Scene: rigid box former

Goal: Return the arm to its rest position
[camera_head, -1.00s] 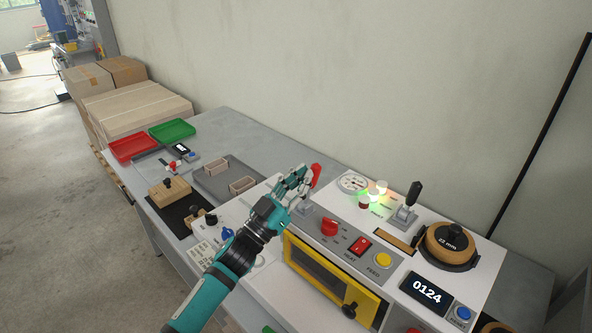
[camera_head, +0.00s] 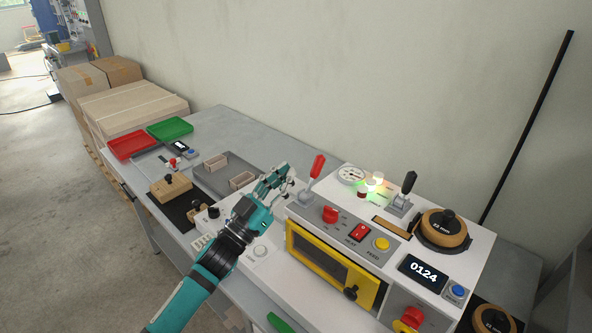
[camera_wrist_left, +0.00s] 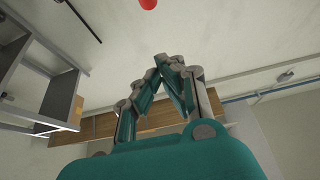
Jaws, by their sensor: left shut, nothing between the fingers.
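My left gripper (camera_head: 280,178) is shut and empty. It hangs just left of the red-handled lever (camera_head: 316,168) on the box former (camera_head: 408,245), with a small gap between them. In the left wrist view my left gripper (camera_wrist_left: 172,62) has its fingertips together with nothing between them. A red knob end (camera_wrist_left: 148,4) shows at the top edge of that view. My teal left arm (camera_head: 205,280) comes in from the bottom left. My right gripper is not in view.
The machine has a yellow-framed door (camera_head: 330,262), a black lever (camera_head: 407,188), a display (camera_head: 424,269) and a round 22 mm knob (camera_head: 441,228). A red tray (camera_head: 132,145), a green tray (camera_head: 170,129) and a grey tray (camera_head: 225,176) with two small boxes sit left on the table.

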